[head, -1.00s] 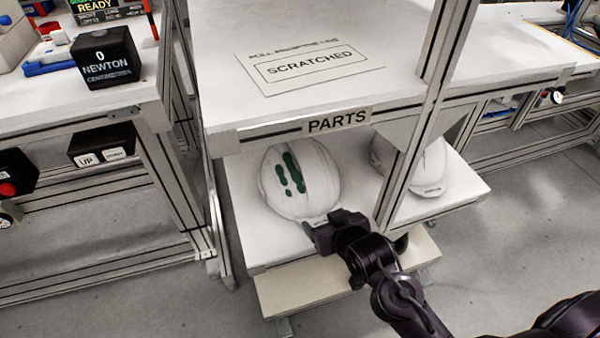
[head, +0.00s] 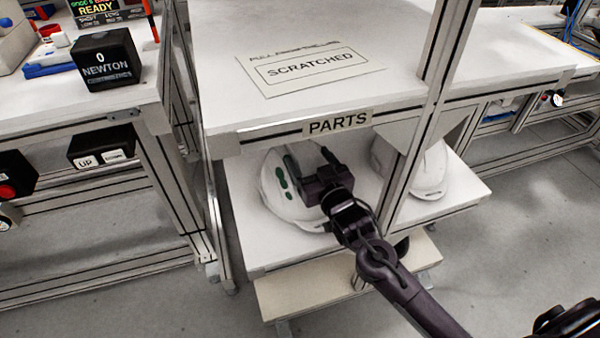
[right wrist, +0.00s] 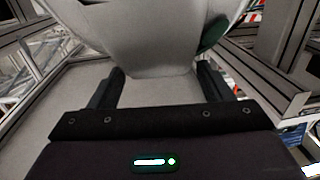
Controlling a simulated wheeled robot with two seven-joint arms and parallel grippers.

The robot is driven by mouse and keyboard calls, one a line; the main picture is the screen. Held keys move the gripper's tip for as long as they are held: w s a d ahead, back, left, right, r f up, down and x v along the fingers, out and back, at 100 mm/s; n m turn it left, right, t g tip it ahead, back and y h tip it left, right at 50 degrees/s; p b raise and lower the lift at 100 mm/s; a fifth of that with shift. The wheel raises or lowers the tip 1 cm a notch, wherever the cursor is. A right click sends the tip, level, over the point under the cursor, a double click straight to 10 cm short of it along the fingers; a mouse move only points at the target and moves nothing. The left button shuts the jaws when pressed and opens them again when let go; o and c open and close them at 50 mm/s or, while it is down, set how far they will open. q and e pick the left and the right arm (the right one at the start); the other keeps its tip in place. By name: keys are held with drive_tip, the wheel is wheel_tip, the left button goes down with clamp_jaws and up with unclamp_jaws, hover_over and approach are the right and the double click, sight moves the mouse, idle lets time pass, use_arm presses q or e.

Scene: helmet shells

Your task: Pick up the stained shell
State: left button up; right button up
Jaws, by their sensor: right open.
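The stained shell (head: 270,192) is a white helmet shell with green blotches, on the lower shelf below the PARTS label in the head view. My right gripper (head: 322,165) is open in front of its right side and hides part of it. In the right wrist view the shell (right wrist: 140,45) fills the upper middle, with a dark green patch at its right. The two fingers of my right gripper (right wrist: 160,85) stand apart, with the shell's lower edge just beyond and between their tips. I cannot tell whether they touch it. My left gripper is not in view.
A second white shell (head: 425,170) sits to the right behind a metal post (head: 410,150). The upper shelf (head: 220,70) with a SCRATCHED sign (head: 315,68) overhangs the lower shelf (head: 245,235). A bench with a black NEWTON box (head: 107,60) stands at left.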

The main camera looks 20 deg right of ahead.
drive_tip(key=w, duration=0.2)
drive_tip(key=shift+w+a+f, duration=0.1)
drive_tip(key=shift+w+a, duration=0.05)
drive_tip(key=shift+w, duration=0.15)
clamp_jaws()
